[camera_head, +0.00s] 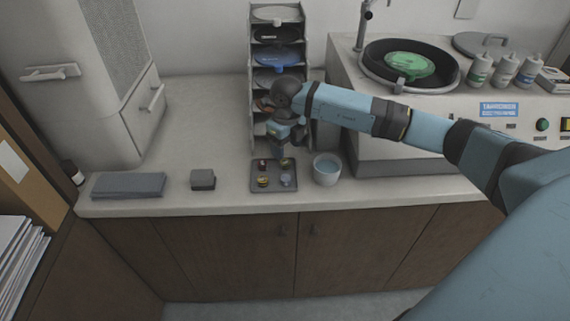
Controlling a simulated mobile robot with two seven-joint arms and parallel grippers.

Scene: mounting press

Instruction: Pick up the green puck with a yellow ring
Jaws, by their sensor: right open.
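A small dark tray (274,189) lies on the counter with several small pucks on it. The puck at its front left (263,182) shows yellow with some green and looks like the green puck with a yellow ring, but it is too small to be sure. A reddish puck (262,164) is behind it, and a pale grey-violet puck (285,179) is at front right. Another puck at back right is partly hidden by my right gripper (280,153). That gripper points down over the back of the tray, open, apparently empty. My left gripper is out of view.
A rack of discs (276,55) rises behind. A grey block (203,180) and a folded cloth (128,185) lie left, with free counter between.

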